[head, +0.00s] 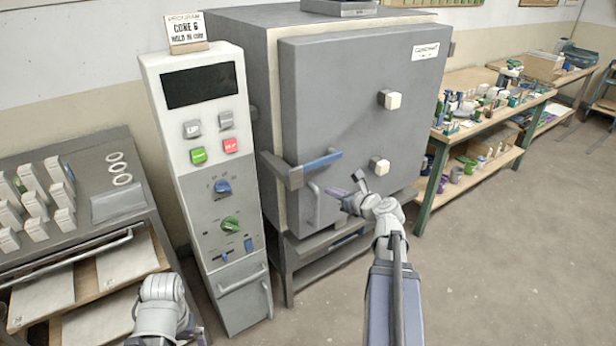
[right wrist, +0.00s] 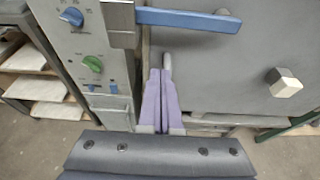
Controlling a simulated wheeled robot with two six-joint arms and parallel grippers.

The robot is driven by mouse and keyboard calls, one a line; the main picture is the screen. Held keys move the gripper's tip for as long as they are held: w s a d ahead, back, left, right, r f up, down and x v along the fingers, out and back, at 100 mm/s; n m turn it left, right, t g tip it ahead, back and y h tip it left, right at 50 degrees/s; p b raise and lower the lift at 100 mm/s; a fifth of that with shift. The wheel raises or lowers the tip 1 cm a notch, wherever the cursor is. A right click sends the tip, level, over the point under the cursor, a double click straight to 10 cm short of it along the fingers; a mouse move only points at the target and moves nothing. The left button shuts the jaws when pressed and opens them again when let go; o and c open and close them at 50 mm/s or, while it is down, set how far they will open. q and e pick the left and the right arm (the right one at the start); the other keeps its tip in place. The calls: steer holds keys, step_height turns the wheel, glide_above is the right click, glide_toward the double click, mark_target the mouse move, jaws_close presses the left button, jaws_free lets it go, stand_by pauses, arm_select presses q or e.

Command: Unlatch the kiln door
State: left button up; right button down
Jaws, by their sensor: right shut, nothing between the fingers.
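The grey kiln door (head: 345,110) is shut against the kiln body (head: 248,55). Its latch is a grey bracket (head: 283,173) at the door's lower left edge with a blue lever (head: 322,161) pointing right, roughly level. In the right wrist view the blue lever (right wrist: 190,19) runs across the top. A grey upright pull handle (head: 316,205) sits below the lever. My right gripper (head: 332,192) is shut and empty, its purple fingers below the lever and close to the pull handle; I cannot tell whether they touch it. My left gripper is not in view; only my left arm shows at the bottom.
A control panel (head: 195,140) with knobs and buttons stands left of the kiln. Two white knobs (head: 392,100) (head: 380,166) stick out of the door. A rack with shelves (head: 110,265) stands at left, a pottery table (head: 490,120) at right. The floor (head: 510,250) at right is clear.

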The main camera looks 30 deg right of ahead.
mark_target(316, 164)
steer(key=d+b+x, duration=0.1)
steer(key=b+x, duration=0.2)
steer(key=x, duration=0.7)
steer(key=shift+a+r+p, duration=0.3)
steer(key=shift+r+p, duration=0.65)
steer(key=shift+r, duration=0.05)
steer(key=shift+a+r+p, duration=0.25)
steer(key=shift+r+p, duration=0.65)
steer(key=shift+r, duration=0.05)
steer(key=shift+r, duration=0.15)
